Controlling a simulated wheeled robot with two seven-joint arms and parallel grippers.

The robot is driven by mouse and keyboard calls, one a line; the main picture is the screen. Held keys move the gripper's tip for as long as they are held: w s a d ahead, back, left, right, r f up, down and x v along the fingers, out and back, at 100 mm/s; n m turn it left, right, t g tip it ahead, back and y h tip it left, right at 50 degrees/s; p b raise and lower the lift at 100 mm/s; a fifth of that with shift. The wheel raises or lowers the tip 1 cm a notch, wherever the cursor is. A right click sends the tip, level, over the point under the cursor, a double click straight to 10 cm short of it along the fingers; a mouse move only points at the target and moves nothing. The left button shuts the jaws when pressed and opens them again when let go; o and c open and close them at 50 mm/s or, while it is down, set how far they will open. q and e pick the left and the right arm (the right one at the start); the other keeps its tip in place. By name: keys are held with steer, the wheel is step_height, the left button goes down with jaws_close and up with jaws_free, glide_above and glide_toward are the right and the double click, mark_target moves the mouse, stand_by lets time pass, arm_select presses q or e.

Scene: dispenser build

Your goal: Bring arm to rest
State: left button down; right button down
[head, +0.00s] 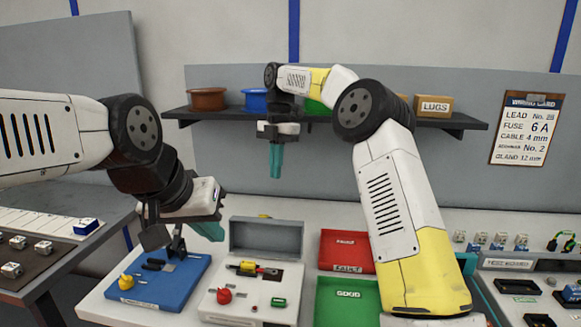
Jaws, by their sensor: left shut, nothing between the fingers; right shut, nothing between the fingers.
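My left gripper (208,230) comes in from the left and hangs over the back right of a blue board (196,270). Its teal fingers are shut and empty, and point down to the right. My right gripper (276,162) hangs in mid-air in front of the back panel, just below shelf level. Its teal fingers are shut, empty and point straight down. My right arm (388,190) rises from the lower right, bends at the top and reaches left across the shelf. Neither gripper visibly holds anything.
A white board (210,305), an open grey box (266,237), a red FAULT tray (345,240) and a green GOOD tray (345,312) stand on the bench. The shelf (215,113) carries bins behind my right arm. A wiring card (525,128) hangs right.

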steer(key=s+d+r+m+t, duration=0.4)
steer(key=s+d+r+m, duration=0.4)
steer(key=s+d+m, duration=0.45)
steer(key=s+d+f+m+t, duration=0.2)
steer(key=s+d+f+m, duration=0.1)
steer(key=s+m, duration=0.5)
steer(key=s+d+f+m+t+y, duration=0.1)
steer(key=s+d+f+m, duration=0.3)
steer(key=s+m, duration=0.5)
steer(key=shift+s+t, duration=0.6)
steer(key=shift+s, duration=0.15)
